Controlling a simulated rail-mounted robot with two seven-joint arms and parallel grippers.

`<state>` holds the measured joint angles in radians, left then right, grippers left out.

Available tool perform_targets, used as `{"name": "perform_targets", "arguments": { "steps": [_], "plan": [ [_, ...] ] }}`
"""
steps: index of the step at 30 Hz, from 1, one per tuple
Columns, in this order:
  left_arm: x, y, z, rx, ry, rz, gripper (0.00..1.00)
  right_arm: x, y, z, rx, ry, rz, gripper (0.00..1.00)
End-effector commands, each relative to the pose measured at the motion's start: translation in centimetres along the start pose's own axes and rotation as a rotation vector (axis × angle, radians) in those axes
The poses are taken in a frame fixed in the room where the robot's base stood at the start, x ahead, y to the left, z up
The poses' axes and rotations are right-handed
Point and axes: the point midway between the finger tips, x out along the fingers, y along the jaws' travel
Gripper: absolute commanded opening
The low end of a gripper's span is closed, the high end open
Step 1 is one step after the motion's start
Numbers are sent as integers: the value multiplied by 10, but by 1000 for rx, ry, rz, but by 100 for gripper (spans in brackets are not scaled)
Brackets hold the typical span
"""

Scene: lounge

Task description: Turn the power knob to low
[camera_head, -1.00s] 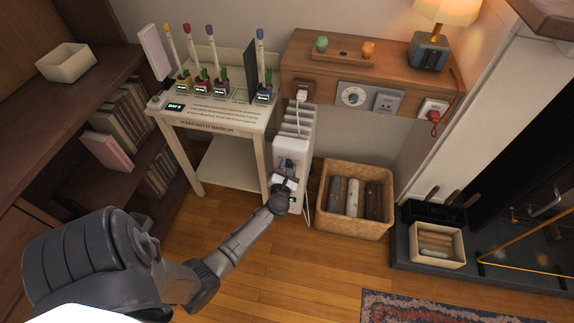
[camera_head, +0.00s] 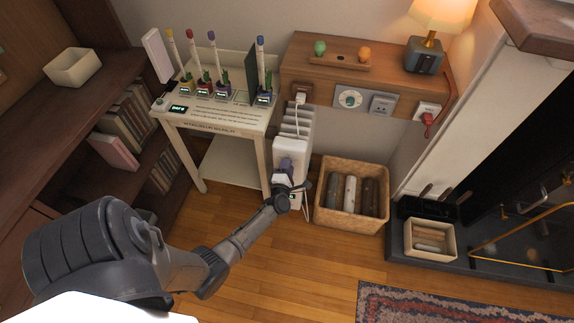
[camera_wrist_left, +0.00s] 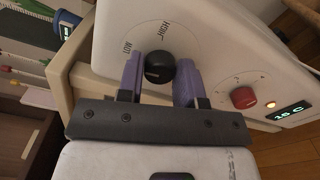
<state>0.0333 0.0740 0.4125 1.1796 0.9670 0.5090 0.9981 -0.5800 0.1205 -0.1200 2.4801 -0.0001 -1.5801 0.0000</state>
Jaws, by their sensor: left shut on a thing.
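The white heater (camera_head: 291,150) stands against the wall beside the small table, and its panel fills much of the left wrist view (camera_wrist_left: 215,40). The black power knob (camera_wrist_left: 160,66) sits on that panel, with LOW printed at its upper left and HIGH above it. I cannot make out clearly where the knob points. My left gripper (camera_head: 286,166) is at the heater's front. In the left wrist view its purple fingers (camera_wrist_left: 158,76) are on both sides of the black knob, shut on it. My right gripper is not in view.
A red knob (camera_wrist_left: 244,97) and a lit temperature display (camera_wrist_left: 290,111) sit right of the black knob. A wicker basket of logs (camera_head: 350,200) stands right of the heater. The small plant table (camera_head: 215,118) is close on its left.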

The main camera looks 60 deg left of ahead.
Motion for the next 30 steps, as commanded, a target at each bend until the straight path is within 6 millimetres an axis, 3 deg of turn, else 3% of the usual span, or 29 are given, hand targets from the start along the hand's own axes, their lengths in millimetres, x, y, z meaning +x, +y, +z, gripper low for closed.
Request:
{"name": "perform_targets", "arguments": {
  "steps": [10, 25, 26, 30],
  "plan": [
    [0, 0, 0, 105, 0, 1, 10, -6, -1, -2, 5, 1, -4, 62],
    [0, 0, 0, 118, 0, 1, 10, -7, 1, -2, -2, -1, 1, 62],
    [0, 0, 0, 118, 0, 1, 35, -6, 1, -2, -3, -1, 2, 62],
    [0, 0, 0, 118, 0, 1, 49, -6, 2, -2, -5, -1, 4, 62]
  ]
}}
